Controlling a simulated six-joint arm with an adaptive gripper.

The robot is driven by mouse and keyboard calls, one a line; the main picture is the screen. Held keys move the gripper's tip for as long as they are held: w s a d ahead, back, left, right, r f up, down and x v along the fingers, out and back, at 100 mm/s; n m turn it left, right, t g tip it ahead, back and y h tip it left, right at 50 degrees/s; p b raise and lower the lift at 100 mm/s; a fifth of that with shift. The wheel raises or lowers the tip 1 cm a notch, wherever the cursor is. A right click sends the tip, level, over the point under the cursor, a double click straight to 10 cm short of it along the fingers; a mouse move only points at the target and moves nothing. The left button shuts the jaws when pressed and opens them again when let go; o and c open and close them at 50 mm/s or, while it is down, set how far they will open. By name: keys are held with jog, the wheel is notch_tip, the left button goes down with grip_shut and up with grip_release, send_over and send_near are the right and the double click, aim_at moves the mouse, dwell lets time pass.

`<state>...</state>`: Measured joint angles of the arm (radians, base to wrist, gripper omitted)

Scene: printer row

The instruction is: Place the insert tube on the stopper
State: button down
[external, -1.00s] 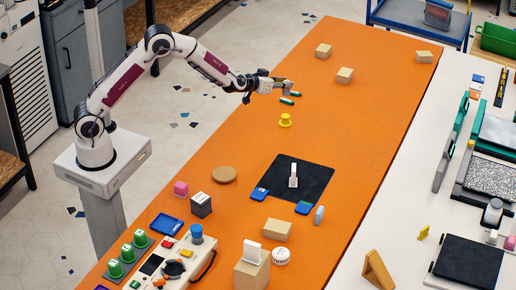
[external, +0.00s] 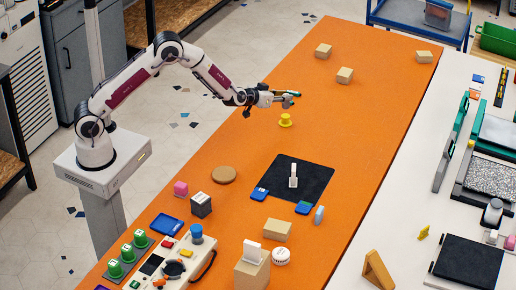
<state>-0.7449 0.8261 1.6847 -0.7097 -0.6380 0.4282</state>
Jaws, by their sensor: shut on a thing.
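The insert tube (external: 295,93) appears as a small dark green piece in my gripper's jaws, lying roughly level and partly hidden by the fingers. My gripper (external: 288,98) is shut on it above the orange table. The yellow stopper (external: 285,121), with a wide base and a narrower top, stands upright on the table. In the picture it lies just below my gripper, with a gap between them. The exact height of the tube above the stopper cannot be told.
Wooden blocks (external: 344,75) stand farther along the orange table (external: 235,150). A black mat (external: 315,180) with a white upright piece (external: 293,176) lies nearer. A round cork disc (external: 224,174) is left of it. The table around the stopper is clear.

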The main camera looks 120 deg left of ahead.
jog(key=shift+f, duration=1.8)
jog(key=shift+f, duration=0.15)
jog(key=c, duration=1.8)
grip_release()
jog(key=shift+v, duration=6.05)
